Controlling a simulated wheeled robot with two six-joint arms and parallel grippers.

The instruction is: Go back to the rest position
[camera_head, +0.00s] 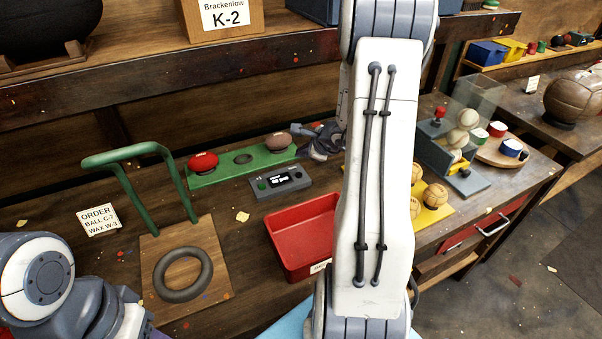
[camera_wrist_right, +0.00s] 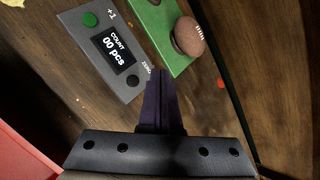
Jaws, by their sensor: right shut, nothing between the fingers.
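My right arm comes down across the middle of the head view. My right gripper (camera_head: 318,142) shows partly beside it, above the back of the bench, near the green rack and the grey counter. In the right wrist view the dark fingers of this gripper (camera_wrist_right: 160,95) are together and empty, beside the counter (camera_wrist_right: 107,50), whose display reads 00 pcs. My left arm (camera_head: 45,285) is at the lower left; I cannot make out its gripper.
The green rack (camera_head: 225,174) holds a red ball (camera_head: 203,162) and a brown ball (camera_head: 277,142). A red tray (camera_head: 300,240), a green-handled stand (camera_head: 130,155) and a dark ring (camera_head: 183,275) are on the bench. A shelf (camera_head: 130,80) runs along the back.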

